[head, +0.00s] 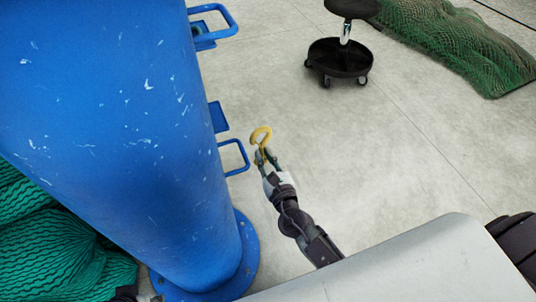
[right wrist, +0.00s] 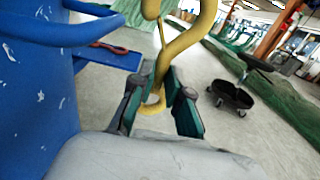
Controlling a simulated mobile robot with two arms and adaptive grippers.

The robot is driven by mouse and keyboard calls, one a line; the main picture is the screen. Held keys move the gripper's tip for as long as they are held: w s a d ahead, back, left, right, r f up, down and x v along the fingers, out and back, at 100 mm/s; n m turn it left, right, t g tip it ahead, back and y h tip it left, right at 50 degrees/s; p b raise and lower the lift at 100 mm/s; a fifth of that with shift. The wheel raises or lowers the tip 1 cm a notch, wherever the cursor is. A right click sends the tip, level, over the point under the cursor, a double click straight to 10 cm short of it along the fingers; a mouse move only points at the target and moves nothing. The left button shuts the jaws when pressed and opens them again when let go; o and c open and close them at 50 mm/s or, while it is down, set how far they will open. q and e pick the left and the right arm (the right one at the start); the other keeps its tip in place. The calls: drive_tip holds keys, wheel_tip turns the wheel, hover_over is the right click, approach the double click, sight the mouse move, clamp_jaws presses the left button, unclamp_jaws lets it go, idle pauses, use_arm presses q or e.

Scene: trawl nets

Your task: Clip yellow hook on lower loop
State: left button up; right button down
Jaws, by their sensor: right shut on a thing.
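The yellow hook (head: 262,134) is held upright in my right gripper (head: 266,160), with its curved end above the fingers. In the right wrist view the yellow hook (right wrist: 190,38) rises from between the green-padded fingers of the right gripper (right wrist: 158,92). The lower blue loop (head: 247,157) sticks out from the blue column (head: 120,110), just left of the hook in the head view. The hook appears apart from it. A blue bar (right wrist: 62,32) crosses the upper left of the right wrist view.
An upper blue loop (head: 236,18) and a small blue plate (head: 218,117) also stick out from the column. A black wheeled stool (head: 340,60) stands at the back. Green nets lie at lower left (head: 60,250) and upper right (head: 450,40).

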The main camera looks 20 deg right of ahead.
use_arm(q)
drive_tip(key=shift+f, duration=0.4)
use_arm(e)
drive_tip(key=shift+s+a+r, duration=0.1)
drive_tip(key=shift+s+a, duration=0.05)
drive_tip(key=shift+a, duration=0.55)
drive_tip(key=shift+s+a, duration=0.15)
drive_tip(key=shift+a, duration=0.5)
drive_tip(key=shift+a, duration=0.2)
use_arm(q)
drive_tip(key=shift+w+f, duration=0.1)
drive_tip(key=shift+f, duration=0.05)
use_arm(e)
drive_tip(key=shift+s, duration=0.15)
drive_tip(key=shift+a, duration=0.1)
